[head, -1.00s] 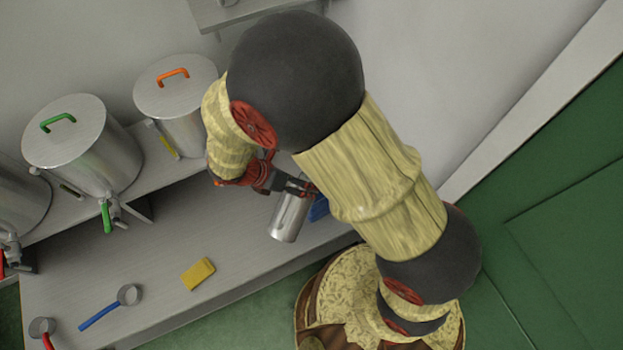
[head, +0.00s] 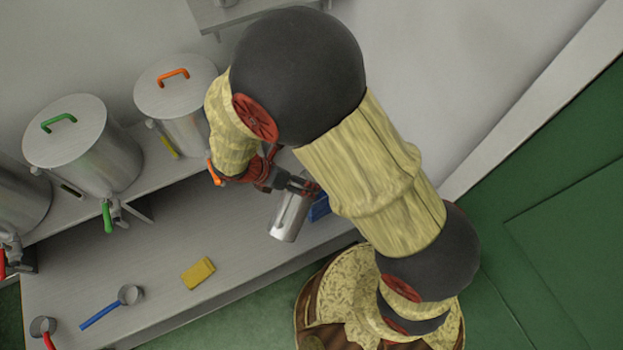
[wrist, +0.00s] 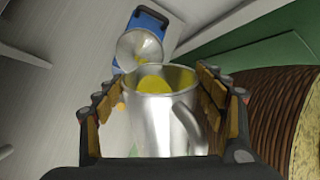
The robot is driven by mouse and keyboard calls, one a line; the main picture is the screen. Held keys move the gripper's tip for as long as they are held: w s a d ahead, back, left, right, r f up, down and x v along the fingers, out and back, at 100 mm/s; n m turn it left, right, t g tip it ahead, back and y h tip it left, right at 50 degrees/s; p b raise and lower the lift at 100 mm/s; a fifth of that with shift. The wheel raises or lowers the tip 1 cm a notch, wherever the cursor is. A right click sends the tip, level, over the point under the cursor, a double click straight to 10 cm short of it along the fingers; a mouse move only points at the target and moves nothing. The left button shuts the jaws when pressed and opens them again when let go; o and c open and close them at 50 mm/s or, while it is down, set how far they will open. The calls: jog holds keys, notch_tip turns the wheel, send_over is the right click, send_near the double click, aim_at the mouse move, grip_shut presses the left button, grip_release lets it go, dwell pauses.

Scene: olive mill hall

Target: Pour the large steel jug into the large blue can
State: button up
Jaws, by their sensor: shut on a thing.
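The large steel jug (head: 289,217) is in my gripper (head: 298,187) over the worktop, close beside the blue can (head: 319,208), which is mostly hidden by my arm. In the wrist view, the jug (wrist: 160,125) stands between the two fingers of my gripper (wrist: 158,85), shut on it, with its handle to the right. Yellow liquid shows inside the jug. Just beyond its rim is a steel funnel (wrist: 138,46) at the blue can (wrist: 151,21), with yellow showing in the funnel. I cannot tell whether liquid is flowing.
Steel tanks with a green-handled lid (head: 75,150) and an orange-handled lid (head: 175,85) stand on a raised shelf to the left. A yellow sponge (head: 198,273), a blue-handled ladle (head: 103,313) and a red-handled ladle (head: 43,327) lie on the worktop. The worktop between is clear.

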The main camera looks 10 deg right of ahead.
jog(key=shift+w+d+f+g+y+p, duration=0.2)
jog(key=shift+w+f+g+y+p, duration=0.1)
jog(key=shift+f+g+y+p, duration=0.25)
dwell(3.2)
jog(key=shift+w+d+r+n+g+y+p, duration=0.2)
jog(key=shift+w+d+g+p, duration=0.25)
jog(key=shift+p, duration=0.85)
jog(key=shift+w+d+r+n+g+y+p, duration=0.1)
jog(key=shift+w+d+g+y+p, duration=0.3)
jog(key=shift+p, duration=0.85)
dwell(0.7)
jog(key=shift+w+p, duration=0.2)
jog(key=shift+p, duration=0.55)
